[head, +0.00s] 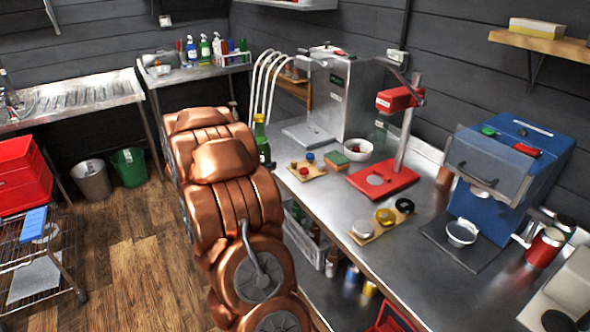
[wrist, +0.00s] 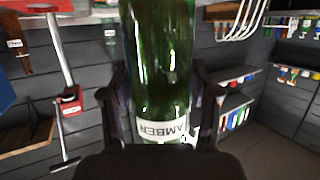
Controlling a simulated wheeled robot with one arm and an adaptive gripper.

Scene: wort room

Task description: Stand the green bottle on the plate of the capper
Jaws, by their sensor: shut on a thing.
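The green bottle (head: 262,140) stands upright just past my copper arm in the head view, near the bench's left end. Its lower part is hidden by the arm. In the wrist view, which is upside down, the bottle (wrist: 158,60) fills the middle and its label reads AMBER. My gripper (wrist: 157,110) has a dark finger on each side of the bottle and is shut on it. The red capper (head: 395,99) stands on the bench to the right of the bottle. Its round grey plate (head: 375,180) is bare on the red base.
A grey filler machine (head: 338,95) stands behind. A board with round tins (head: 384,216) lies before the capper, a blue machine (head: 510,165) to its right.

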